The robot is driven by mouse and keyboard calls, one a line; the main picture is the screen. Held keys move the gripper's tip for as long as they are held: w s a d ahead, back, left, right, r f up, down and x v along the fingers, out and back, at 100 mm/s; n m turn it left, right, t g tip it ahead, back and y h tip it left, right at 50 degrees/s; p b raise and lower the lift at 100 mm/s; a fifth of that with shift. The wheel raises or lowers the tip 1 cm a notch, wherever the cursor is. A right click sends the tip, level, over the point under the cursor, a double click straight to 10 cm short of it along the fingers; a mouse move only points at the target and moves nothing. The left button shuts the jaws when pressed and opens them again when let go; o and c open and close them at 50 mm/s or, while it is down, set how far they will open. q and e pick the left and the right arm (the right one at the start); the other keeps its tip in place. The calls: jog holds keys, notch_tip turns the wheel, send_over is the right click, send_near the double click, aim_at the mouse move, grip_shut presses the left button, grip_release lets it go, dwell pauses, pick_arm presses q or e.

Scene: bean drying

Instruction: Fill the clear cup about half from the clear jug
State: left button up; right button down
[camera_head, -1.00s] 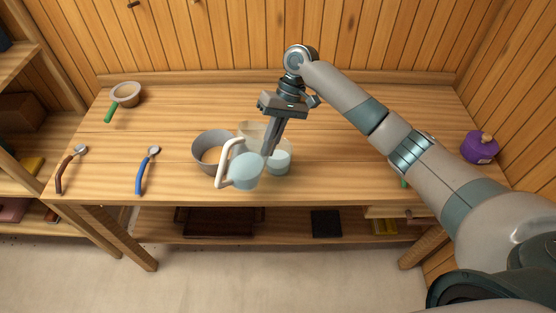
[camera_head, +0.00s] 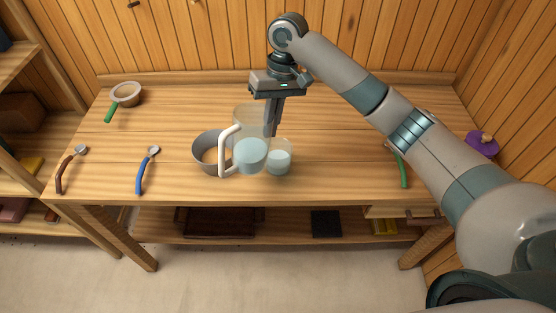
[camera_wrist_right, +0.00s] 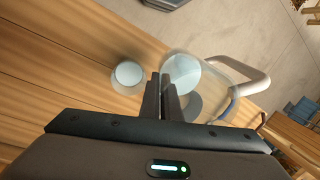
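The clear jug (camera_head: 248,122) has a white handle on its left and pale blue liquid in its lower part. It is nearly upright, in front of the grey bowl, and looks lifted off the table. My right gripper (camera_head: 270,132) is shut on the jug's right wall, fingers pointing down. The clear cup (camera_head: 279,157) stands upright on the table just right of the jug, with pale blue liquid to roughly half its height. In the right wrist view the cup (camera_wrist_right: 128,76) and jug (camera_wrist_right: 205,72) lie on opposite sides of the fingers. My left gripper is not in view.
The grey bowl (camera_head: 203,152) stands partly behind the jug. Blue-handled (camera_head: 141,176) and brown-handled (camera_head: 63,177) tools lie left, a green-handled strainer (camera_head: 125,96) behind them. Another green-handled tool (camera_head: 404,175) and a purple pot (camera_head: 482,146) are right. The table's front middle is clear.

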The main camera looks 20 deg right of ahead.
jog(key=shift+w+d+r+t+h, duration=0.15)
jog(key=shift+t+h, duration=0.2)
jog(key=shift+h, duration=0.2)
jog(key=shift+w+d+f+t+h, duration=0.15)
jog(key=shift+t+h, duration=0.2)
jog(key=shift+h, duration=0.2)
jog(key=shift+s+r, duration=0.1)
jog(key=shift+s+r, duration=0.1)
jog(key=s+r, duration=0.1)
jog(key=s+a+r, duration=0.1)
jog(key=s, duration=0.1)
jog(key=s+r, duration=0.1)
jog(key=shift+s+a, duration=0.15)
jog(key=shift+s, duration=0.2)
jog(key=s+a+r, duration=0.2)
jog(key=s, duration=0.4)
jog(key=shift+s+r, duration=0.35)
jog(key=shift+r, duration=0.05)
jog(key=shift+d, duration=0.1)
dwell(1.1)
